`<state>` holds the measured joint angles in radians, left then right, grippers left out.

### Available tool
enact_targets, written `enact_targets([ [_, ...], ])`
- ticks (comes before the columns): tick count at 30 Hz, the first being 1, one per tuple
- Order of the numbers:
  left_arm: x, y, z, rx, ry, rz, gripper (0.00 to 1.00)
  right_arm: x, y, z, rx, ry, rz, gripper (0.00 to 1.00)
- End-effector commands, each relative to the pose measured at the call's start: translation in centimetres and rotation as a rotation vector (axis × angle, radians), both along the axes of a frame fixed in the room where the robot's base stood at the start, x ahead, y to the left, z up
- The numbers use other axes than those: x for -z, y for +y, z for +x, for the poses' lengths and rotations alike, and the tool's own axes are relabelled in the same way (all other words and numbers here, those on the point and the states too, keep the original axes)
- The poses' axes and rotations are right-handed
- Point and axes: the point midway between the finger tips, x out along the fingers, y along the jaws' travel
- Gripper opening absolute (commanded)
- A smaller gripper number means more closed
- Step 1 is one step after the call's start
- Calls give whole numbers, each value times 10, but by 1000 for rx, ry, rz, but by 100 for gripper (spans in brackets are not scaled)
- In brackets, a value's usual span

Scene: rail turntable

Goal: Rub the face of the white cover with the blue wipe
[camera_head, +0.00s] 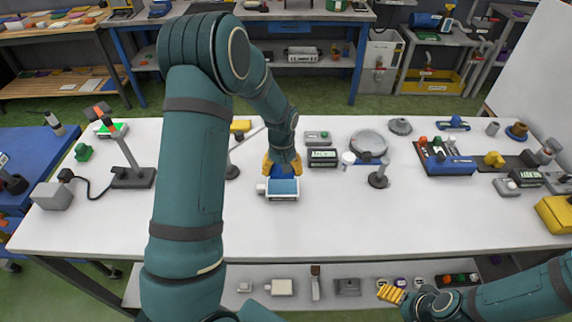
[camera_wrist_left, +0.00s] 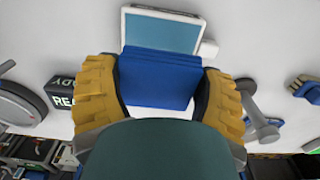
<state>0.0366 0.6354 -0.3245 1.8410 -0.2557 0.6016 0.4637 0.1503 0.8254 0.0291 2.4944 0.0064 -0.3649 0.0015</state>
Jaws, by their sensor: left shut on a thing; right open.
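The white cover (camera_head: 283,196), with a blue-grey face, lies on the white table near its middle. It also shows at the top of the left wrist view (camera_wrist_left: 125,30). My left gripper (camera_head: 283,164) is over the cover's far side, its yellow fingers shut on the blue wipe (camera_wrist_left: 160,80). The wipe looks like a thick folded block and hides part of the cover. I cannot tell whether it touches the face. My right gripper (camera_head: 390,293) is open and empty, low beyond the table's front edge.
A READY display box (camera_head: 322,158) stands right of the cover, near a round grey device (camera_head: 368,144) and a small post stand (camera_head: 378,180). A lamp-like stand (camera_head: 133,176) and grey box (camera_head: 51,196) are at the left. The table's front middle is clear.

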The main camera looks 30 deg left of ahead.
Motion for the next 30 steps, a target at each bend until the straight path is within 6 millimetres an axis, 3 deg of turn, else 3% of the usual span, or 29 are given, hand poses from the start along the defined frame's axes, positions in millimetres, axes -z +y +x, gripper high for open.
enact_targets([
  [11,-1,-3,-4,1,-1,1,44,1,0,0,0,0,0,71],
  [24,39,-2,-4,0,0,0,44,34,1,1,1,0,-6,71],
  [30,48,-2,-4,0,-1,1,44,42,2,1,1,2,-8,71],
])
